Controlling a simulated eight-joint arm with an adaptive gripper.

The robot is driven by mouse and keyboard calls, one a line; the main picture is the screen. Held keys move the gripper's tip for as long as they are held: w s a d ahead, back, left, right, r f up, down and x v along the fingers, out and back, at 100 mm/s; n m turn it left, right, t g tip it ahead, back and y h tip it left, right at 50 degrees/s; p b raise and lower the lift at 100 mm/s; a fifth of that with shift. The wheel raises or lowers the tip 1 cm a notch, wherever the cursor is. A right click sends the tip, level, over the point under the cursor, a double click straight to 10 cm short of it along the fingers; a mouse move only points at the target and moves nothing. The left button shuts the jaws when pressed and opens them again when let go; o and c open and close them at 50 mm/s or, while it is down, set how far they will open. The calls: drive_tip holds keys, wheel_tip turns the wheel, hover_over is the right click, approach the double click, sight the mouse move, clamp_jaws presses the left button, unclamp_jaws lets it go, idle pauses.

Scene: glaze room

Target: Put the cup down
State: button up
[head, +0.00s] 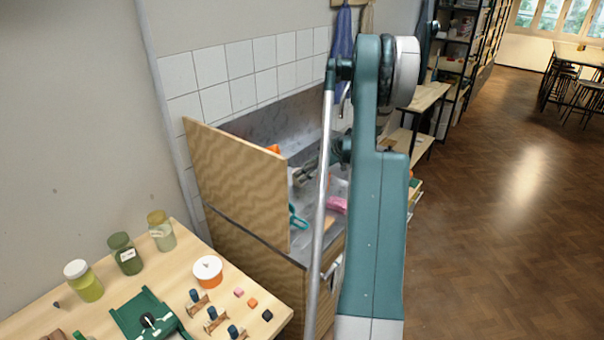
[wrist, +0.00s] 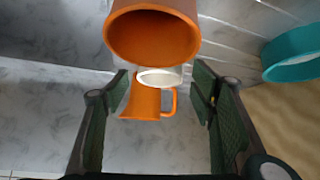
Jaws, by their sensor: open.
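My gripper (wrist: 160,86) is open around that line of sight. A gap shows between the handle and the right finger; the left finger overlaps the cup's left edge in the picture, and I cannot tell whether they touch. In the head view, my gripper (head: 304,176) is low in the sink area, partly hidden by my arm. An orange patch (head: 273,149) shows there behind the wooden panel; I cannot tell which object it is.
A larger orange vessel (wrist: 152,34) is close above the cup in the wrist view, with a teal round object (wrist: 294,54) to the right. In the head view, a wooden panel (head: 235,180) screens the sink's left side. A pink item (head: 337,205) lies nearby.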

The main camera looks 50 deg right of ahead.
drive_tip(key=v, duration=0.9)
drive_tip(key=shift+o, duration=0.3)
drive_tip(key=shift+s, duration=0.1)
idle(0.6)
